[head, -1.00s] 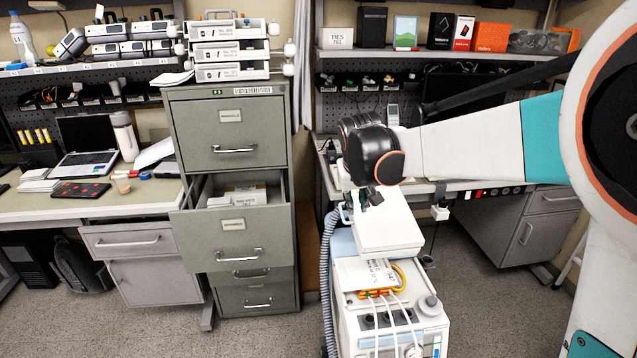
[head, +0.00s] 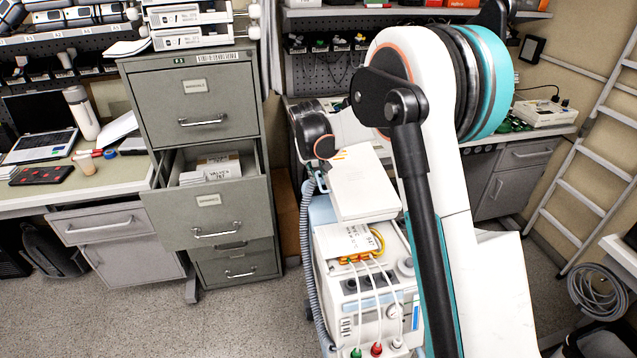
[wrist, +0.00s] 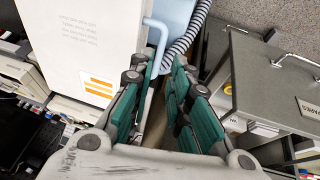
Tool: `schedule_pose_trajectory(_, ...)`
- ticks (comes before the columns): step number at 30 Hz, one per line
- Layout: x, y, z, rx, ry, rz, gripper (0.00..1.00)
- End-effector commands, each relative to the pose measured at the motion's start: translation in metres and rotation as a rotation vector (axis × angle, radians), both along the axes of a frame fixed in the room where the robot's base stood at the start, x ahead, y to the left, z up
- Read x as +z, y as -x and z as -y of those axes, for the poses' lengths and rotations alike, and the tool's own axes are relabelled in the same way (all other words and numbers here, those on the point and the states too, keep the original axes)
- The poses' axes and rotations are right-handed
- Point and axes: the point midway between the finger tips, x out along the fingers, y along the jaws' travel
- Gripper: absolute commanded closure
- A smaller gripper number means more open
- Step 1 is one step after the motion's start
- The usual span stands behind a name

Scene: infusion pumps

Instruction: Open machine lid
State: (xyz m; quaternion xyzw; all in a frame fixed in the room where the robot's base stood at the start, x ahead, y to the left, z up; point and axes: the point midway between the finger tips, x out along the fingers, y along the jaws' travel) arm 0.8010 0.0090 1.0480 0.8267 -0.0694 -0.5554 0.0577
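The white and pale blue machine (head: 348,290) stands in the middle of the head view, with its white lid (head: 365,190) on top at the back. The lid also fills the upper left of the wrist view (wrist: 75,45), with an orange-striped label. I cannot tell whether it is raised. A pale blue bar (wrist: 157,30) runs beside the lid's edge, towards my fingertips. My gripper (wrist: 160,68) has its green-padded fingers apart, beside the lid edge. Whether the bar lies between the fingers is unclear. In the head view my wrist hides most of the fingers.
A grey filing cabinet (head: 202,100) with an open drawer (head: 205,210) stands left of the machine. A ribbed hose (head: 306,250) runs down the machine's left side. A ladder (head: 590,150) leans at the right. The floor at front left is clear.

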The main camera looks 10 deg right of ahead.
Motion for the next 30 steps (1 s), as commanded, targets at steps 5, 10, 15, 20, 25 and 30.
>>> schedule_pose_trajectory(5, -0.032, -0.013, 0.007, -0.001, 0.0, 0.0, 0.83)
schedule_pose_trajectory(10, -0.051, -0.021, 0.01, 0.0, 0.0, 0.0, 0.83)
schedule_pose_trajectory(15, -0.059, -0.024, 0.012, 0.0, 0.0, 0.0, 0.83)
schedule_pose_trajectory(20, -0.06, -0.025, 0.012, 0.0, 0.0, 0.0, 0.83)
schedule_pose_trajectory(25, -0.06, -0.025, 0.012, 0.0, 0.0, 0.0, 0.92)
schedule_pose_trajectory(30, -0.06, -0.025, 0.012, 0.0, 0.0, 0.0, 1.0)
